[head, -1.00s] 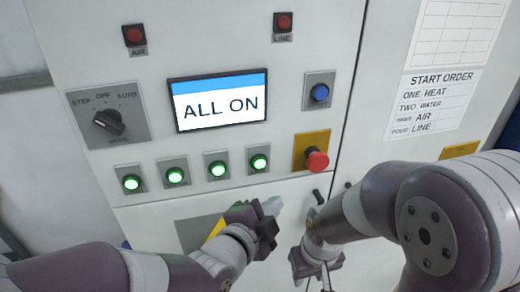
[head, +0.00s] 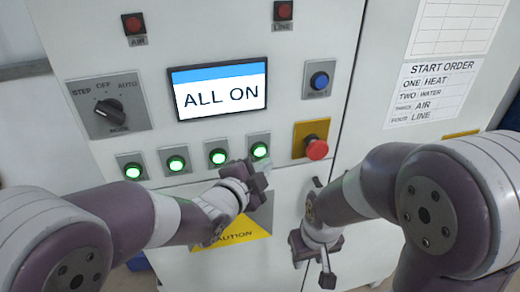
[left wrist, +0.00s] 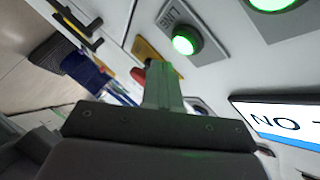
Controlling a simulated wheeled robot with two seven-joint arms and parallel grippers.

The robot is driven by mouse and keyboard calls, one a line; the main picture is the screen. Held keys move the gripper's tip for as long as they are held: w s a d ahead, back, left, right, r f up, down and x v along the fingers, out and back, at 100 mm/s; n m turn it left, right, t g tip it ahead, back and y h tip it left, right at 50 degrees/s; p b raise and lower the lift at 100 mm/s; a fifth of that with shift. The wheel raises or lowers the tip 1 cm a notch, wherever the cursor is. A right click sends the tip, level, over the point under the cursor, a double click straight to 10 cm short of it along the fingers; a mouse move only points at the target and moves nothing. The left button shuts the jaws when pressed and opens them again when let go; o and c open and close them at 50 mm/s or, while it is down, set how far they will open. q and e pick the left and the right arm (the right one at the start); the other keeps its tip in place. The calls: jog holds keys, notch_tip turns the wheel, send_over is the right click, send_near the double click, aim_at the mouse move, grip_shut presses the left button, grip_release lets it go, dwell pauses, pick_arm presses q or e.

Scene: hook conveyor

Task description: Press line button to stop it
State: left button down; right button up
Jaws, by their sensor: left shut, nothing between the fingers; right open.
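Several lit green buttons sit in a row on the white cabinet. The rightmost green button (head: 259,150) is just above my left gripper (head: 262,171), which is shut and empty. The screen (head: 219,97) reads ALL ON. A red LINE lamp (head: 284,10) is at the top. My right gripper (head: 326,268) is open, low in front of the cabinet.
A red mushroom button (head: 316,149) on a yellow plate is to the right of the row. A blue button (head: 319,80) is above it. A mode dial (head: 110,110) is at left. A start order sheet (head: 434,92) hangs at right.

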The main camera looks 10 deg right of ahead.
pick_arm(q)
jog(key=shift+w, duration=0.6)
jog(key=shift+w, duration=0.1)
dwell(1.6)
jog(key=shift+w+b, duration=0.3)
jog(key=shift+w, duration=0.05)
jog(key=shift+w+a, duration=0.1)
jog(key=shift+w, duration=0.3)
dwell(0.5)
jog(key=shift+s, duration=0.1)
jog(key=shift+s+b, duration=0.7)
jog(key=shift+s, duration=0.05)
